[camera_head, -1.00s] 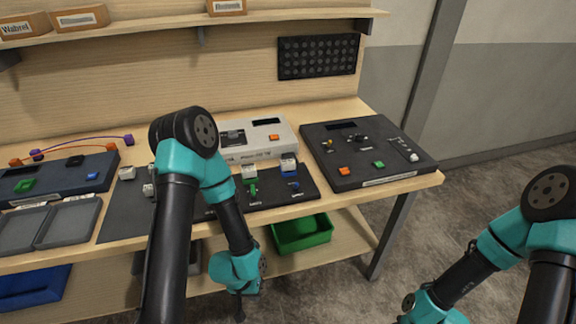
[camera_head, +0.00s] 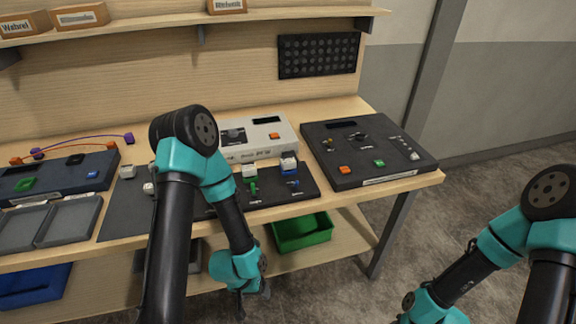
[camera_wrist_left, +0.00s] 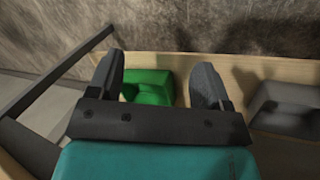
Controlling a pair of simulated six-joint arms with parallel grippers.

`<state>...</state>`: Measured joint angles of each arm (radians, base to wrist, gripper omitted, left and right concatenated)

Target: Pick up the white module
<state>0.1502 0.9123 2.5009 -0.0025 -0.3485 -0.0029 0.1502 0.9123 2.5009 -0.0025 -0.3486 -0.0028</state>
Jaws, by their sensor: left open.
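Several small white blocks sit on the dark mat; which one is the white module I cannot tell. One white block (camera_head: 127,172) is at the mat's left back, another (camera_head: 149,188) is by my left arm. A third white block (camera_head: 249,171) is above a green piece, and a fourth (camera_head: 289,156) is above a blue piece. My left gripper (camera_head: 253,298) hangs in front of the bench, below its top and away from the blocks. In the left wrist view its fingers (camera_wrist_left: 158,82) are apart with nothing between them. My right gripper is out of view.
A white console (camera_head: 255,137) and a black console (camera_head: 370,153) stand on the bench, with a blue one (camera_head: 55,177) at left. A green bin (camera_head: 302,232) is on the lower shelf near my left gripper. Grey trays (camera_head: 70,222) lie at left front.

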